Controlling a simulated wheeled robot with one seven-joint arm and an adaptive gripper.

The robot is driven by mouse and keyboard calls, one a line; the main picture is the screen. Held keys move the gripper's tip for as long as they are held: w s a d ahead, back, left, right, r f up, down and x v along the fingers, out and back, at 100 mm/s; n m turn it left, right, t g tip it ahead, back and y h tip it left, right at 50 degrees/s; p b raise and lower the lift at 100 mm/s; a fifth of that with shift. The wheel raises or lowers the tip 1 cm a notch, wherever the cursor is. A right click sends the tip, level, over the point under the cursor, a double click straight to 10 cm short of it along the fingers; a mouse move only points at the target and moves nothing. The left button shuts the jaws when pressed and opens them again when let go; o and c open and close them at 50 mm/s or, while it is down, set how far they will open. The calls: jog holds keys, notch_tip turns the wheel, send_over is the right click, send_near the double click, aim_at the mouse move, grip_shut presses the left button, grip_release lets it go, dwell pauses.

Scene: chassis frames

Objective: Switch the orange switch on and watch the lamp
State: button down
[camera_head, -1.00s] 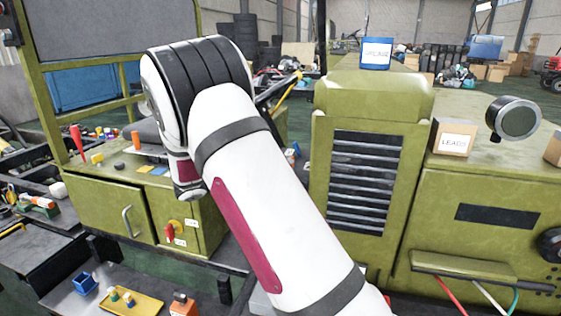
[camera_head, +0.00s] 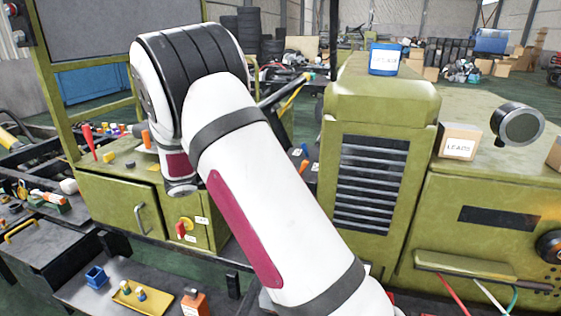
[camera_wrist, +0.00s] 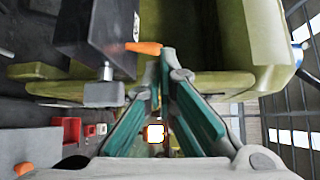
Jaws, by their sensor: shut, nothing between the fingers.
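The orange switch lever (camera_wrist: 143,48) sticks out sideways from a dark box (camera_wrist: 105,30) in the wrist view. In the head view my arm hides the gripper. A round dark lamp (camera_head: 518,124) stands on the green bench at the right; its face looks grey and unlit.
A green cabinet below has a red and yellow knob (camera_head: 184,228). A red screwdriver (camera_head: 89,141) stands on its top among small coloured parts. A louvred green housing (camera_head: 377,185) is right of my arm.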

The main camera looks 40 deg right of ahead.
jog(key=w+a+r+b, duration=0.1)
jog(key=a, duration=0.7)
jog(key=shift+a+r+b, duration=0.25)
jog(key=shift+b, duration=0.1)
jog(key=s+r+m+y, duration=0.2)
jog(key=s+m+y, duration=0.7)
jog(key=s+m, duration=0.65)
jog(key=s+a+m+t+y, duration=0.7)
jog(key=s+a+m, duration=0.4)
jog(key=m, duration=0.6)
jog(key=shift+s+r+m+y, duration=0.3)
jog(key=shift+r+m, duration=0.05)
jog(key=shift+r, duration=0.05)
